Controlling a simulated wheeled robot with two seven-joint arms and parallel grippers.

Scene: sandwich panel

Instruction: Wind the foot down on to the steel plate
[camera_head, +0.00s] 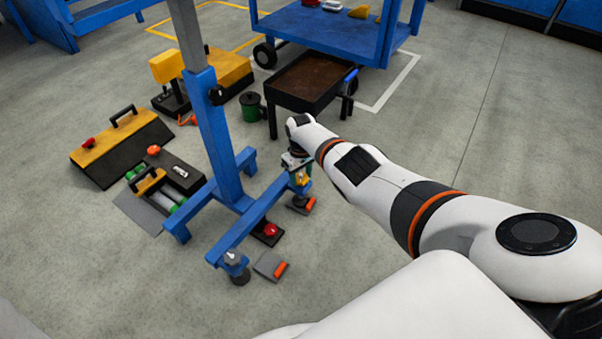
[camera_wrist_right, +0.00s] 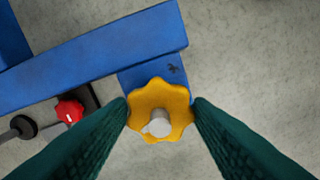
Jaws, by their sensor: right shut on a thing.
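My right gripper (camera_head: 298,163) reaches down to the end of the blue stand's base beam (camera_head: 248,228). In the right wrist view, the green fingers of my right gripper (camera_wrist_right: 161,103) are shut on a yellow lobed knob (camera_wrist_right: 146,94), one finger at each side. A grey threaded stem end (camera_wrist_right: 157,127) shows at the knob's middle. The yellow knob also shows in the head view (camera_head: 301,178). Below it is the foot (camera_head: 299,200), by a small steel plate with an orange handle (camera_head: 309,206). I cannot tell whether foot and plate touch. My left gripper is not in view.
Another dark foot (camera_head: 238,275) stands at the beam's near end, beside a plate with an orange grip (camera_head: 270,265). A red knob on a dark base (camera_head: 270,231) lies by the beam. Yellow-and-black cases (camera_head: 122,148) stand left, a dark tray table (camera_head: 300,85) behind. Floor at right is clear.

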